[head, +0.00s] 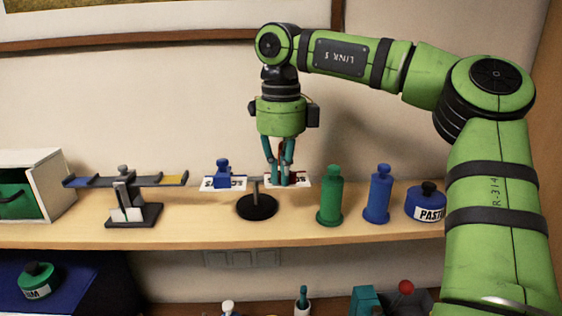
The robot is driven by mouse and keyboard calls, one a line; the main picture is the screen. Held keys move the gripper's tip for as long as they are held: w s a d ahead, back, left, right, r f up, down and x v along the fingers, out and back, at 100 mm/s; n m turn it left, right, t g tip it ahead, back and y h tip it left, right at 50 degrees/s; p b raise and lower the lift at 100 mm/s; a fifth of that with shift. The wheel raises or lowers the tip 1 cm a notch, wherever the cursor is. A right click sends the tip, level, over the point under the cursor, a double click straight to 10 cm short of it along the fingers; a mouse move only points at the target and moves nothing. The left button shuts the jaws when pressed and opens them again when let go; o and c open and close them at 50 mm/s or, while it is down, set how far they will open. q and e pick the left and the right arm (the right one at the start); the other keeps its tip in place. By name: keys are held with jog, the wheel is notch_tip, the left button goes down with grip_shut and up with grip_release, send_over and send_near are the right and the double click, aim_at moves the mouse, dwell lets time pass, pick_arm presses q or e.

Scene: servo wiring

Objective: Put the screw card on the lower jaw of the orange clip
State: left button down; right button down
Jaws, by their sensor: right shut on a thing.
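My right gripper (280,180) points straight down over the shelf. Its teal fingers are shut on a small dark red thing, mostly hidden between them. A white card with dark lettering (303,182) is right behind the fingertips, partly covered by them. The lettering is too small to read surely, so I cannot tell which is the screw card. I cannot make out an orange clip. My left gripper is not in view.
A stand with a round black base (257,208) is just left of the gripper. A balance (133,214) with blue and yellow ends is further left. A green bottle (329,200), a blue bottle (379,200) and a paste pot (427,203) stand to the right.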

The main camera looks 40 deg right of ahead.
jog(key=shift+s+r, duration=0.1)
jog(key=shift+s, duration=0.05)
jog(key=shift+a+f, duration=0.2)
jog(key=shift+f, duration=0.05)
jog(key=c, duration=1.4)
grip_release()
jog(key=shift+o, duration=0.2)
jog(key=shift+d, duration=0.1)
jog(key=shift+r, duration=0.1)
notch_tip(320, 180, up, 12)
jog(key=shift+r, duration=0.15)
